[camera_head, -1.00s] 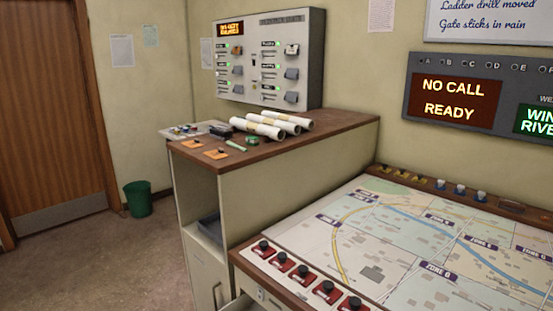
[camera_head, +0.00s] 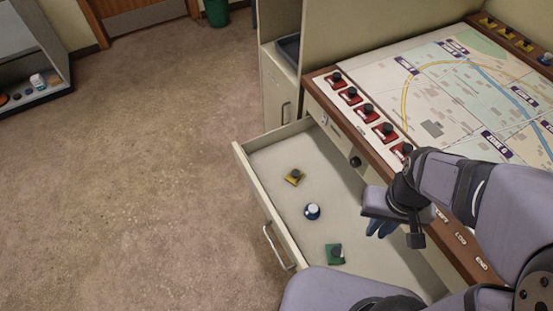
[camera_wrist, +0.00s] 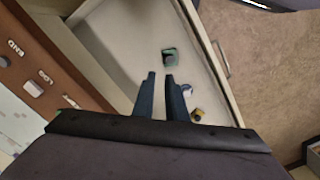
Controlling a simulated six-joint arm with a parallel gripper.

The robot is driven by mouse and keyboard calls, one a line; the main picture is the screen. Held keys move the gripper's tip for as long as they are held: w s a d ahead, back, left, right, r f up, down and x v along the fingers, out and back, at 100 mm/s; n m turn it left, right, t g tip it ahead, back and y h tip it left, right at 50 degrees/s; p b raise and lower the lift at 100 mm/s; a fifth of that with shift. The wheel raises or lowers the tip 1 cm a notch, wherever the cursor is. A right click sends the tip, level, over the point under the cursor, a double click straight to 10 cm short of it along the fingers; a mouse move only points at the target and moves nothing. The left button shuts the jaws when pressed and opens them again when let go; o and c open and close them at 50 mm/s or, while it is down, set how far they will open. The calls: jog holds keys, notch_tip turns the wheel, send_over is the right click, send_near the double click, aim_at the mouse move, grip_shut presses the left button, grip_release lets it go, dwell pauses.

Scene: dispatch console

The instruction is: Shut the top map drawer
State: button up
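The top map drawer (camera_head: 268,139) is pulled out from under the map table, with its metal handle (camera_head: 278,246) on the outer front. It also shows in the wrist view (camera_wrist: 104,28). Inside lie a yellow piece (camera_head: 294,177), a blue and white round piece (camera_head: 312,211) and a green piece (camera_head: 335,254). My gripper (camera_head: 381,229) is over the drawer's inner part near the table edge, away from the handle. In the wrist view its two dark blue fingers (camera_wrist: 161,76) are parted by a narrow gap, with nothing between them.
The map table (camera_head: 437,128) with red-based knobs stands behind the drawer, its wooden edge close to my arm. A cabinet (camera_head: 275,95) stands beyond the drawer. Bare floor (camera_head: 150,190) lies open to the left, with a low shelf unit (camera_head: 60,86) at the far left.

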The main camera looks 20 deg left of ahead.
jog(key=s+a+f+n+b, duration=0.1)
jog(key=a+f+n, duration=0.1)
jog(key=a+f, duration=0.1)
jog(key=s+a+f+n+g+b, duration=0.1)
jog(key=s+a+f+n+b, duration=0.1)
jog(key=a+f, duration=0.1)
jog(key=s+a+f+n+h+b, duration=0.1)
jog(key=s+a+f+n+b, duration=0.1)
jog(key=a+f, duration=0.1)
jog(key=shift+s+a+f+g, duration=0.2)
jog(key=shift+a+f+g, duration=0.1)
jog(key=shift+a, duration=0.15)
grip_shut()
jog(key=s+a+f+n+t+h+b, duration=0.25)
jog(key=a+f+n+b, duration=0.4)
jog(key=a, duration=0.85)
jog(key=w+a+r+n+t, duration=0.1)
jog(key=w+a+n, duration=0.2)
jog(key=n, duration=0.4)
jog(key=w+a+r+n+t, duration=0.1)
jog(key=w+a+r+n, duration=0.1)
jog(key=a+n, duration=0.4)
jog(key=shift+w+r+n+p, duration=0.25)
jog(key=shift+w+n+p, duration=0.15)
jog(key=shift+w, duration=0.2)
jog(key=shift+f, duration=0.1)
